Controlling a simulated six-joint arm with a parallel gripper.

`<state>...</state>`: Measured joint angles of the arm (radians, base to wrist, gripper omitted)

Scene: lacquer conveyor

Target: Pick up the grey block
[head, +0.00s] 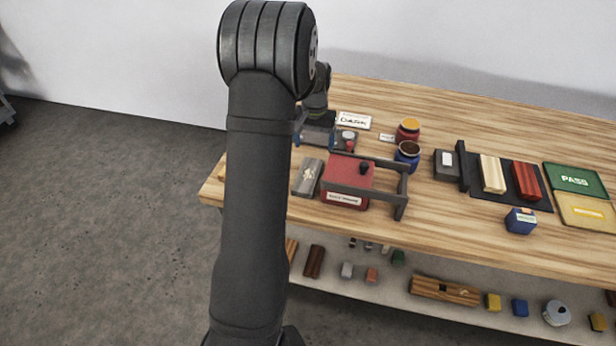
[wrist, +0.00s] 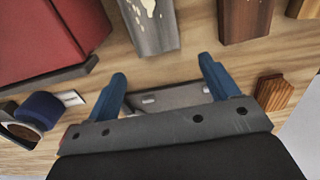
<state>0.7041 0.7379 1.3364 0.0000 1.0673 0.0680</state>
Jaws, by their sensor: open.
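The grey block (head: 308,178) lies on the wooden table, left of the red box, with cream-coloured marks on its top. In the wrist view the grey block (wrist: 147,24) is at the top, cut off by the picture edge, with the same cream marks. My gripper (wrist: 162,72) has two blue fingers spread apart with nothing between them. The grey block is apart from the fingers, beyond their tips. In the head view my arm hides much of the gripper.
The red box (head: 348,174) with a dark frame stands close beside the grey block; it also shows in the wrist view (wrist: 45,32). A brown block (wrist: 244,18) and a small wooden piece (wrist: 273,92) lie to the right. Two jars (head: 407,152) stand behind the red box.

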